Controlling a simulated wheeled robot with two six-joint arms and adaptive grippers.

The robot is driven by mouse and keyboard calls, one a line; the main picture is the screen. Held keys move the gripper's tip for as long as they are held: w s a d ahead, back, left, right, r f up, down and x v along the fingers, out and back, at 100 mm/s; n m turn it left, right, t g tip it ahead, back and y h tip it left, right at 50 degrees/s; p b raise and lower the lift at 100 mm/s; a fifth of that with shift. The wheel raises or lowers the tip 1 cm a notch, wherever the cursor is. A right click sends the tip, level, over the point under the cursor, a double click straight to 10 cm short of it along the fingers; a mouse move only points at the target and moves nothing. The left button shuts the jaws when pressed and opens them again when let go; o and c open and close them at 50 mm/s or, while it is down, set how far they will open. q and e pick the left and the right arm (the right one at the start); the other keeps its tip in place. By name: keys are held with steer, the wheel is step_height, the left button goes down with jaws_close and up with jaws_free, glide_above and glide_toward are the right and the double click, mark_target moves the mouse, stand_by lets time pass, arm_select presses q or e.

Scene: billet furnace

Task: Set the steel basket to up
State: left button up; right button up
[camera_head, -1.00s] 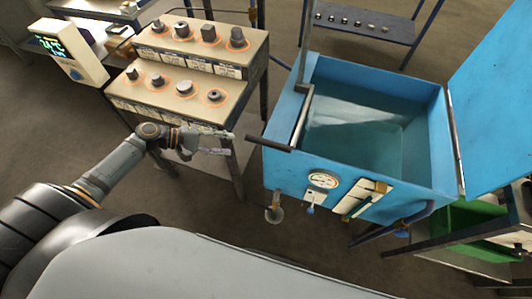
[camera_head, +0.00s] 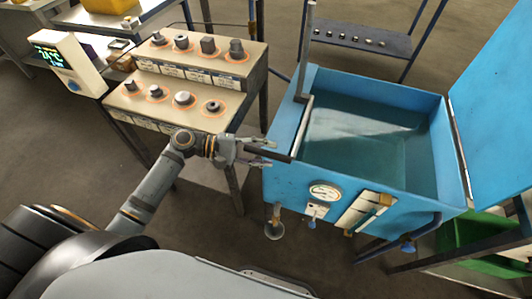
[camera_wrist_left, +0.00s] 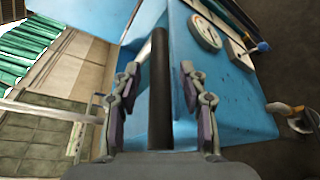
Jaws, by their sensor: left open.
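The steel basket itself cannot be made out in the blue tank's (camera_head: 290,190) greenish liquid. A grey upright post (camera_head: 306,50) stands at the tank's left rim, with a grey bar (camera_head: 306,125) along that rim. A dark round handle (camera_head: 284,157) sticks out to the left from the bar. My left gripper (camera_head: 268,153) is open at the handle's free end. In the left wrist view, the handle (camera_wrist_left: 160,95) lies between the spread fingers of the gripper (camera_wrist_left: 158,80), with gaps visible on both sides. My right gripper is not in view.
A stepped stand (camera_head: 190,75) with several metal parts is left of the tank. A display unit (camera_head: 68,68) stands at its left. The tank front carries a gauge (camera_head: 324,191). The blue lid (camera_head: 500,110) is open at right, near a green bin (camera_head: 480,245).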

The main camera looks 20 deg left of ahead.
arm_select(q)
steer(key=shift+w+d, duration=0.1)
steer(key=shift+d, duration=0.15)
steer(key=shift+f, duration=0.1)
jaws_close()
